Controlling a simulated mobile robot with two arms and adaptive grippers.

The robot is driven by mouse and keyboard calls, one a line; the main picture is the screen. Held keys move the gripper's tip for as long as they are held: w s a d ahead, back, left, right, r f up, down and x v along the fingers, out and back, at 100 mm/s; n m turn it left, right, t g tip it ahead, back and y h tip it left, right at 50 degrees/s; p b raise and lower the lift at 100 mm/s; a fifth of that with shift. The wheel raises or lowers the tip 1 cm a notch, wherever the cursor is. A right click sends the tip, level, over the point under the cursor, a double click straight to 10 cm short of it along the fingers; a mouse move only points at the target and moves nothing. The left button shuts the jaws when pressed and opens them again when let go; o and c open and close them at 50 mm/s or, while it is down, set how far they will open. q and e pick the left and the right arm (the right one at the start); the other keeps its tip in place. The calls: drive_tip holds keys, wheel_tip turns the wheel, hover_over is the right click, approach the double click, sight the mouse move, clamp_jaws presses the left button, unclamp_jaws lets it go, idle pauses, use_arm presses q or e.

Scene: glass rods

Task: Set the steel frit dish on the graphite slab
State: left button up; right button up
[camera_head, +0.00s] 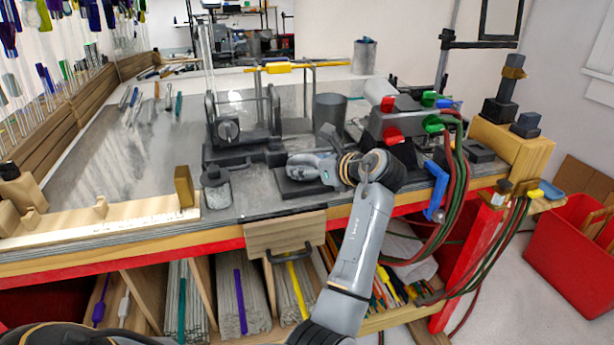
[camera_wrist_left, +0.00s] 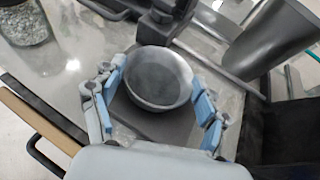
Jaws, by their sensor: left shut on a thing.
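The steel frit dish (camera_wrist_left: 160,78) is a round grey metal bowl, upright, between the blue-padded fingers of my left gripper (camera_wrist_left: 160,98) in the left wrist view. The gripper is shut on it. The graphite slab (camera_wrist_left: 150,124) is a dark flat plate directly under the dish; I cannot tell whether the dish touches it. In the head view my left gripper (camera_head: 308,167) is over the dark slab (camera_head: 294,188) near the bench's front edge, and the gripper largely hides the dish. My right gripper is not in view.
A glass jar of grey grains (camera_head: 216,196) stands left of the slab. A steel cup (camera_head: 330,112) and a dark burner-like stand (camera_head: 228,130) stand behind. Red and green valves with hoses (camera_head: 392,128) are to the right.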

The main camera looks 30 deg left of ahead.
use_arm(q)
drive_tip(key=shift+f, duration=0.35)
drive_tip(key=shift+r, duration=0.1)
drive_tip(key=shift+s+d+r, duration=0.1)
drive_tip(key=shift+d+r, duration=0.05)
drive_tip(key=shift+d, duration=0.05)
drive_tip(key=o, duration=1.2)
drive_tip(key=shift+f, duration=0.2)
drive_tip(key=shift+o, duration=0.2)
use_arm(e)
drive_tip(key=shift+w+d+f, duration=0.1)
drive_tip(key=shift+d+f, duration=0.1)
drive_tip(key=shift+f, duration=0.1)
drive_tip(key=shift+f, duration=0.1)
